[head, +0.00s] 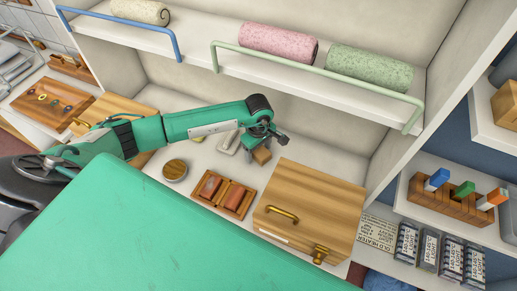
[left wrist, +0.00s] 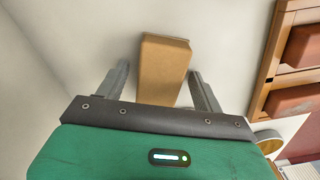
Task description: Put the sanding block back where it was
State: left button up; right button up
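A tan block (head: 262,156), which looks like the sanding block, rests on the white surface below the shelf. In the left wrist view the block (left wrist: 164,70) lies between the two grey fingers of my left gripper (left wrist: 159,70). The fingers are apart, with a clear gap on the block's left side and a narrow one on its right. In the head view my left gripper (head: 266,145) is right at the block and partly hides it. A wooden tray (head: 223,181) with two compartments, each with a reddish block, stands nearer. My right gripper is out of view.
A wooden box (head: 327,197) with brass handles stands right of the tray. A round wooden-topped tin (head: 175,170) is to its left. Rolled fabrics (head: 278,42) lie on the shelf above, behind green and blue rails.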

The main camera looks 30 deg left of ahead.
aim_at(258, 150)
pick_arm(q)
jog(key=shift+r, duration=0.15)
notch_tip(258, 150, up, 7)
jog(key=b, duration=0.2)
jog(key=shift+b, duration=0.35)
jog(key=shift+r, duration=0.25)
jog(key=shift+s+f, duration=0.1)
